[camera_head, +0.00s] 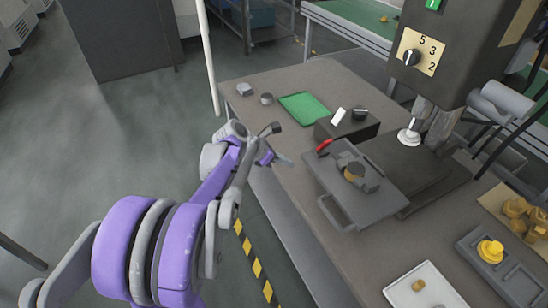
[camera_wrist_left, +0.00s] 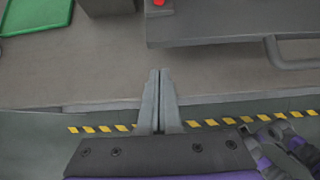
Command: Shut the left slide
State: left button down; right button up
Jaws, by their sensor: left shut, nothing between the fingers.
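The left slide (camera_head: 375,205) is a dark grey plate with a bar handle (camera_head: 335,212) at its near left side. It sticks out from the black press bed toward the bench's front edge and carries a clamp fixture with a brownish round part (camera_head: 354,171). In the left wrist view the slide (camera_wrist_left: 225,28) is at the upper right, with its handle (camera_wrist_left: 290,55) at the right edge. My left gripper (camera_head: 284,160) is left of the slide near the bench edge, apart from it. Its fingertips (camera_wrist_left: 160,74) are together, with nothing between them.
The press head (camera_head: 452,50) overhangs the bed at the right. A white tray (camera_head: 420,287) and a grey tray (camera_head: 502,268) stand at the front right.

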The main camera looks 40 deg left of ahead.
aim_at(347, 140)
jog(key=shift+w+r, duration=0.1)
jog(key=shift+r, duration=0.15)
pick_arm(q)
jog(key=w, duration=0.1)
jog(key=w+d, duration=0.1)
jog(key=w, duration=0.1)
jog(key=shift+d+r, duration=0.1)
jog(key=shift+d, duration=0.05)
jog(key=shift+w+d, duration=0.3)
jog(key=shift+w, duration=0.3)
jog(key=w+d, duration=0.2)
jog(key=w, duration=0.3)
jog(key=w+d, duration=0.2)
jog(key=w, duration=0.4)
jog(key=w+d, duration=0.3)
jog(key=w, duration=0.3)
jog(key=shift+w+d, duration=0.1)
jog(key=shift+w, duration=0.15)
jog(key=shift+r, duration=0.15)
pick_arm(e)
jog(key=shift+r, duration=0.1)
pick_arm(q)
jog(key=shift+w, duration=0.1)
